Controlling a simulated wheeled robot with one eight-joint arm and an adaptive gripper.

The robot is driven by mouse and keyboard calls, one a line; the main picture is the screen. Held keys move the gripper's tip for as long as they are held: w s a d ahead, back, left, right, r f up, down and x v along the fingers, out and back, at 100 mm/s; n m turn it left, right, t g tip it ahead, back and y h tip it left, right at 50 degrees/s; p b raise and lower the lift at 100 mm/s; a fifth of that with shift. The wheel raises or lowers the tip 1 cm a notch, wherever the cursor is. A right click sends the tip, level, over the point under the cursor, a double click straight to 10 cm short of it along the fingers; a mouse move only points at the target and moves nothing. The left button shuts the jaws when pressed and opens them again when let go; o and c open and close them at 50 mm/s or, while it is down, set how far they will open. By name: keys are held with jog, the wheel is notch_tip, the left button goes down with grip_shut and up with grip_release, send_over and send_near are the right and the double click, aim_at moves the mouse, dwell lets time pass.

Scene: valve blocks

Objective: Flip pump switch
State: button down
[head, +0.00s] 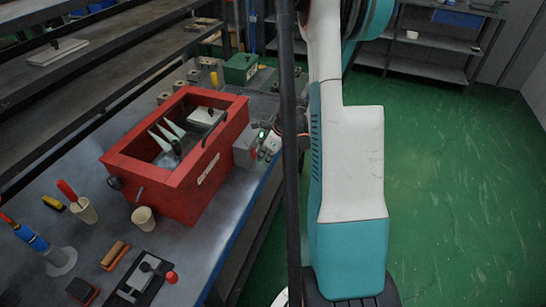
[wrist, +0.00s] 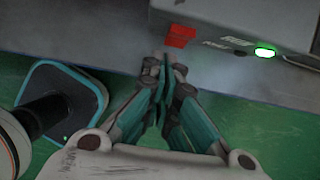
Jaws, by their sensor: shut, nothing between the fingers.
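The pump's grey control box (head: 245,150) is fixed to the right side of a red tub (head: 165,202) on the bench. In the wrist view the box (wrist: 250,18) fills the top right, with a red switch (wrist: 180,36) at its lower left and a lit green lamp (wrist: 264,51) to the right. My gripper (wrist: 164,64) is shut and empty, its fingertips just below and left of the red switch in the picture; I cannot tell whether they touch it. In the head view my gripper (head: 272,146) is small beside the box, partly hidden by a dark pole.
The bench holds a cup (head: 144,218), a green box (head: 240,68) and several small tools at front left. The dark vertical pole (head: 289,190) stands in front of my arm. Open green floor (head: 455,180) lies to the right, with grey shelves (head: 425,65) behind.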

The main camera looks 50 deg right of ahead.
jog(key=shift+w+a+f, duration=0.1)
jog(key=shift+w+a, duration=0.05)
jog(key=shift+w, duration=0.15)
jog(key=shift+w+a+f+b, duration=0.1)
jog(key=shift+w+f+b, duration=0.25)
jog(key=shift+f+b, duration=0.25)
jog(key=shift+r, duration=0.35)
jog(key=shift+r+p, duration=0.45)
jog(key=shift+r, duration=0.2)
